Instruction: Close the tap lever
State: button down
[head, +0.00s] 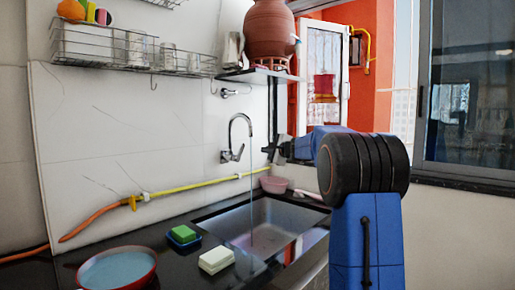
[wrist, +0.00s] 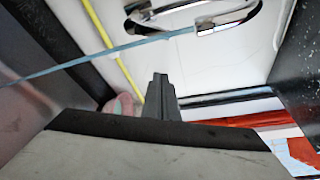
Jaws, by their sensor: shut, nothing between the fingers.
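The chrome tap (head: 239,128) is on the wall above the sink, with a curved spout. A thin stream of water (head: 251,200) falls from it into the sink. In the wrist view the tap (wrist: 215,23) is at the top, and the water (wrist: 100,55) runs diagonally to the left. My gripper (head: 271,151) is to the right of the tap, apart from it in the head view. In the wrist view my gripper (wrist: 160,80) is shut and empty, below the tap.
A clay pot (head: 268,35) stands on a shelf (head: 258,77) above my gripper. A yellow hose (head: 190,184) runs along the wall behind the sink (head: 275,225).

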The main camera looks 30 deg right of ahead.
aim_at(243, 145)
jog(key=w+f, duration=0.1)
jog(key=w, duration=0.9)
jog(key=a, duration=0.1)
jog(key=s+a+r, duration=0.1)
jog(key=a, duration=0.1)
jog(key=shift+s+a+r, duration=0.15)
jog(key=shift+s+a, duration=0.15)
jog(key=shift+a, duration=0.1)
jog(key=a, duration=0.1)
jog(key=a+r, duration=0.1)
jog(key=s+a, duration=0.1)
jog(key=shift+r, duration=0.3)
jog(key=shift+d, duration=0.1)
